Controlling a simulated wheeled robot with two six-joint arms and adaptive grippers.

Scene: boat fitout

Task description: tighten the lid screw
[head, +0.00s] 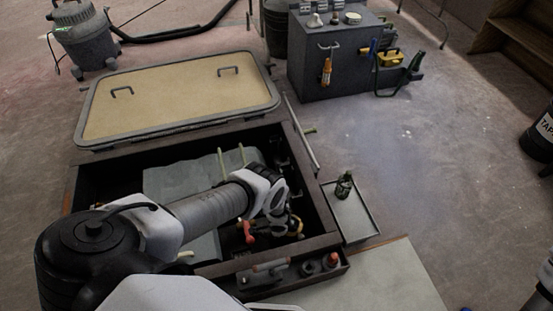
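The lid (180,97), a beige panel with a grey rim and two dark handles, lies open behind a dark open-topped box (88,180). I cannot make out a lid screw in this view. My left arm reaches over the box from the left, and its gripper (272,222) points down into the right part of the box. Its fingertips are small and partly hidden, so I cannot tell whether they hold anything. A red-handled item (248,233) and an orange-yellow item (295,226) show close beside it. My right gripper is not in view.
A shallow tray (358,222) with a small dark object (344,186) stands to the right. A grey tool cabinet (335,70) and a vacuum (82,35) stand behind.

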